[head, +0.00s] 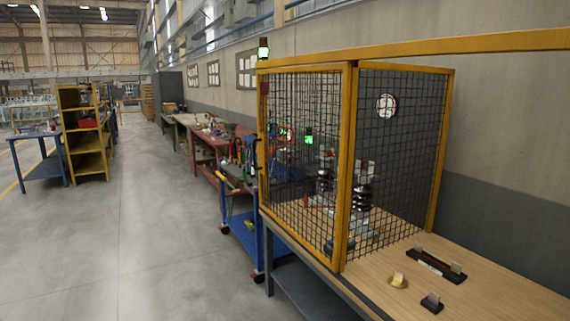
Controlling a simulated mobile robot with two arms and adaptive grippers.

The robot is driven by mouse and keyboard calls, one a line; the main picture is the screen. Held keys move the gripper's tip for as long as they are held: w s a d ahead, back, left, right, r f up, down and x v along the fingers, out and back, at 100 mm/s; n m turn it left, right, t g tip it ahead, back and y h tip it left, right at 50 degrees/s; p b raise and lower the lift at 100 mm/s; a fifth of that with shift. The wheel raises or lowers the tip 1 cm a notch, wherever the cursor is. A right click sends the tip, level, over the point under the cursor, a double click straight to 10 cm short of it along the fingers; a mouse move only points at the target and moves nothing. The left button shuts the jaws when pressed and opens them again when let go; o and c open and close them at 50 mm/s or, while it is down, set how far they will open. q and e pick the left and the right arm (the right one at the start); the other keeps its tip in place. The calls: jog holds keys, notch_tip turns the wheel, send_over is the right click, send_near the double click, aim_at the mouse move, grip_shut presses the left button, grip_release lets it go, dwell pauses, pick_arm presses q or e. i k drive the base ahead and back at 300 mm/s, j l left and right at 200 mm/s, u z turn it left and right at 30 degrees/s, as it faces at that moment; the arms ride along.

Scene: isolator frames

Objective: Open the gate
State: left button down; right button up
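A yellow-framed cage with dark wire mesh stands on a wooden bench top at centre right. One mesh panel (303,150) faces the aisle, and another mesh panel (398,150) runs back toward the wall. They meet at a yellow corner post (347,165). I cannot tell which panel is the gate; no handle or latch is clear. Through the mesh show dark ribbed insulators (362,193) and a small green-lit display (309,140). Neither of my grippers is in view.
A yellow beam (480,43) runs right from the cage top. Small blocks and a dark fixture (437,265) lie on the bench (490,295). A blue cart (243,232) stands left of the cage. The grey floor (130,240) is clear at left.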

aim_at(346, 66)
jog(key=i+j, duration=0.2)
jog(key=i, duration=0.35)
jog(key=i+j, duration=0.2)
jog(key=i, duration=0.35)
jog(key=l+z, duration=0.05)
